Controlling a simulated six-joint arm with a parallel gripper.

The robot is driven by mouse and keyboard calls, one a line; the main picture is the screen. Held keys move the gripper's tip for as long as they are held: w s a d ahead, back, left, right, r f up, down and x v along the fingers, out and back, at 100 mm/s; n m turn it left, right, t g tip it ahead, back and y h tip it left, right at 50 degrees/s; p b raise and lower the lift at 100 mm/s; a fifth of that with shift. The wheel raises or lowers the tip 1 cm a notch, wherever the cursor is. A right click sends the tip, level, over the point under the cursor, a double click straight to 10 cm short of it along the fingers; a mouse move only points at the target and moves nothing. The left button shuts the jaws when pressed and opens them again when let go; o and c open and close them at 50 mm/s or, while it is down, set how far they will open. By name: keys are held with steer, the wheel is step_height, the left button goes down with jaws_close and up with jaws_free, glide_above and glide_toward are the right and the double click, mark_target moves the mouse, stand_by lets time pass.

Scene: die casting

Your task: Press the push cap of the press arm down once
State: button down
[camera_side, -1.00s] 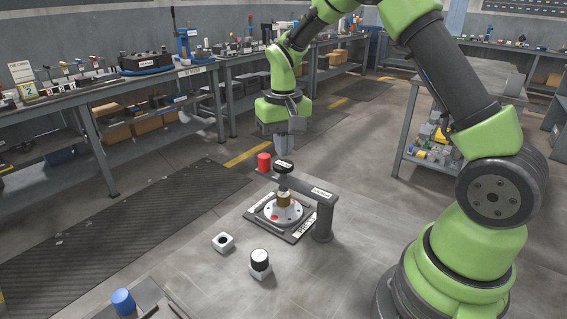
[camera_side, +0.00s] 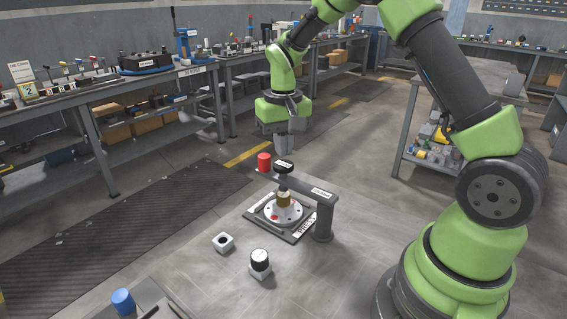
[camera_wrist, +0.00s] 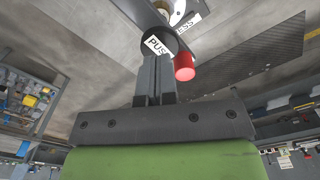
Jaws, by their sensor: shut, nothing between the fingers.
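The press arm (camera_side: 310,188) is a grey beam on a post, reaching over a round white die plate (camera_side: 283,213) with a brass-coloured piece (camera_side: 283,199) under its end. The black push cap (camera_side: 283,168) with a white label sits on top of the beam's end. In the wrist view the push cap's "PUSH" label (camera_wrist: 157,44) shows just beyond the fingertips, partly hidden by them. My gripper (camera_side: 284,152) is shut and empty, pointing down above the push cap. Its fingers also show in the wrist view (camera_wrist: 156,62). Whether the tips touch the cap is hard to tell.
A white block with a hole (camera_side: 223,242) and a white block with a black top (camera_side: 260,262) lie in front. A blue cylinder (camera_side: 122,301) is at lower left.

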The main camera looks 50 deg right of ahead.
mark_target(283, 164)
steer(key=shift+f, duration=1.85)
stand_by(0.5)
steer(key=shift+r, duration=4.05)
steer(key=shift+r, duration=0.1)
steer(key=s+a+r+t, duration=0.3)
steer(key=s+a+r, duration=0.2)
steer(key=s+r, duration=0.3)
steer(key=s+a+r+n+t+y, duration=0.2)
steer(key=s+a+t, duration=0.2)
steer(key=s, duration=0.7)
steer(key=shift+s+a+r, duration=0.3)
steer(key=shift+s+a, duration=0.05)
steer(key=shift+a, duration=0.05)
